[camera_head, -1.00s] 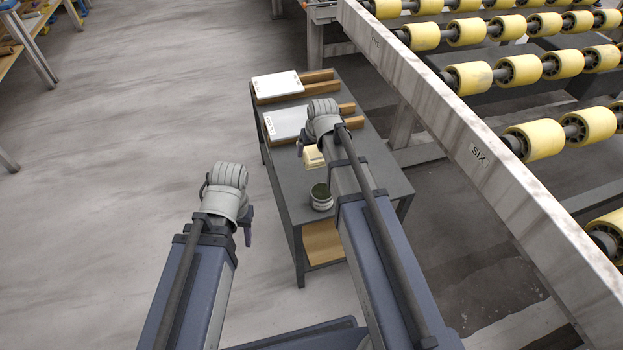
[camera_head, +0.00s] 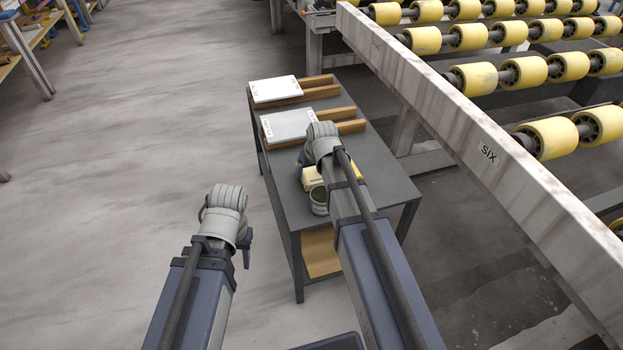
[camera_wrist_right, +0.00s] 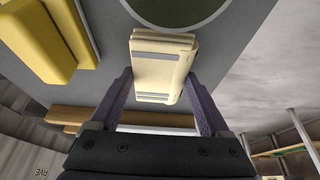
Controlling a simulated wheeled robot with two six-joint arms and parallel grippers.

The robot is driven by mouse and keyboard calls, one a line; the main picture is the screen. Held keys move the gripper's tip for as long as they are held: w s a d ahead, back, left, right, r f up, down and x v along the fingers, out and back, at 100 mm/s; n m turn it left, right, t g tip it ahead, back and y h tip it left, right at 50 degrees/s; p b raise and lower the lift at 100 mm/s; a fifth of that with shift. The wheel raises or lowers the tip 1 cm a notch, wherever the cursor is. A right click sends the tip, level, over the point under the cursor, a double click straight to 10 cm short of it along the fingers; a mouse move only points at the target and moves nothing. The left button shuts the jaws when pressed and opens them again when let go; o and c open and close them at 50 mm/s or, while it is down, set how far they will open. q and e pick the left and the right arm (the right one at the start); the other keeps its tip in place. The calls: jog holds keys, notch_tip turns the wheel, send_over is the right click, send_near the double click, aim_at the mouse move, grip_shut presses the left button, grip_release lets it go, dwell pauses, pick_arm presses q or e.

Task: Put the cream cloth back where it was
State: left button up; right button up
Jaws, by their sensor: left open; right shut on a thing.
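The cream cloth (camera_wrist_right: 163,62), a folded pad with grey stripes, is between the two purple fingers of my right gripper (camera_wrist_right: 158,80), which is shut on it. In the head view the cloth (camera_head: 315,179) shows just beyond a dark-filled pot (camera_head: 319,201), partly behind my right arm. I cannot tell whether the cloth touches the table top. In the head view my right gripper (camera_head: 303,160) is mostly hidden by its wrist. My left gripper (camera_head: 246,252) is open, over the floor left of the table; its fingers are only partly visible.
The dark grey table (camera_head: 285,205) holds two pale slabs, the nearer (camera_head: 288,125) and farther (camera_head: 274,90), on wooden bars. A yellow block (camera_wrist_right: 38,42) lies beside the cloth. A roller conveyor (camera_head: 470,140) stands close right; open floor lies left.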

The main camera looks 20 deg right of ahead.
pick_arm(q)
jog(key=shift+f, duration=0.65)
pick_arm(e)
jog(key=shift+f, duration=0.6)
jog(key=shift+f, duration=0.1)
jog(key=shift+f+b, duration=0.15)
jog(key=shift+b, duration=0.2)
pick_arm(q)
jog(key=shift+f, duration=0.15)
pick_arm(e)
jog(key=o, duration=1)
jog(key=shift+r, duration=0.2)
